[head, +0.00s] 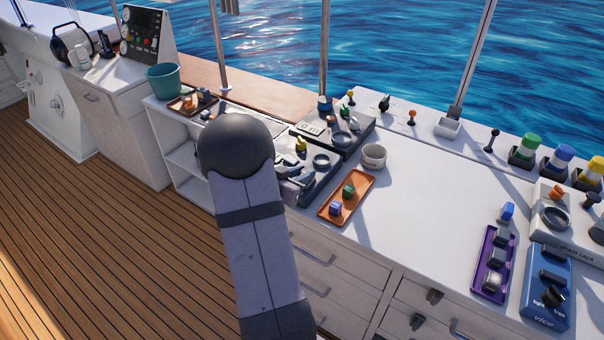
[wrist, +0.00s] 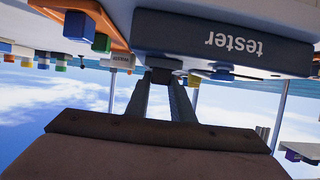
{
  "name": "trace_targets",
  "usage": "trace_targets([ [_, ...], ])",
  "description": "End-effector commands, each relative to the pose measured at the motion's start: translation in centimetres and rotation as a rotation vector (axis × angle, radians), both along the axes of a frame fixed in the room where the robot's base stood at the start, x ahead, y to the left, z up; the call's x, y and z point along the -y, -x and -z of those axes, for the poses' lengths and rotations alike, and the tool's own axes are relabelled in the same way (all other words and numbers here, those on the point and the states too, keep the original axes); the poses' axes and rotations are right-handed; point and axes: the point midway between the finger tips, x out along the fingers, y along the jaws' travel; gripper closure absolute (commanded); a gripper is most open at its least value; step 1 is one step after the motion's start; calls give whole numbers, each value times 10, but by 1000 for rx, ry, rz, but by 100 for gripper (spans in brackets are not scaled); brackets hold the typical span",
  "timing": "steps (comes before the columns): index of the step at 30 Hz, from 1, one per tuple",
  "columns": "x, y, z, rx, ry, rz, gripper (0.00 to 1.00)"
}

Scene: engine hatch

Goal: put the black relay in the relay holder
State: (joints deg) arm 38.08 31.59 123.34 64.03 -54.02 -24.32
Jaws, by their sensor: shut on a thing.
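In the wrist view, which is upside down, my gripper (wrist: 162,86) is shut on a small dark block, which looks like the black relay (wrist: 162,76). The block is at the front of a dark box labelled "tester" (wrist: 215,42); I cannot tell whether they touch. In the head view my arm hides much of this area, and I cannot make out the relay there. The tester (head: 318,180) shows beside my arm, with a yellow knob (head: 300,144) and a dark ring (head: 321,160). I cannot tell which part is the relay holder.
An orange tray (head: 328,213) with a blue and a green block lies right of the tester. Another grey device (head: 350,127) is at the back. A purple tray (head: 486,278) and a blue vice (head: 538,308) are far right. The middle counter (head: 430,190) is clear.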

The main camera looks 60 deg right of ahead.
Motion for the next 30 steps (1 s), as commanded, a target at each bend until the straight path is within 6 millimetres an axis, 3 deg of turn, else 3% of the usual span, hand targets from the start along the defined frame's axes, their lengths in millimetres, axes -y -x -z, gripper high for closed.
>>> trace_targets([
  [11, 0, 0, 12, -1, -4, 0, 100],
  [12, -1, 0, 12, -1, -5, 0, 72],
  [14, -1, 0, 12, -2, -8, -1, 60],
  [24, -2, 2, 3, -3, -12, 3, 60],
  [30, -28, 0, -7, -2, -8, -4, 60],
])
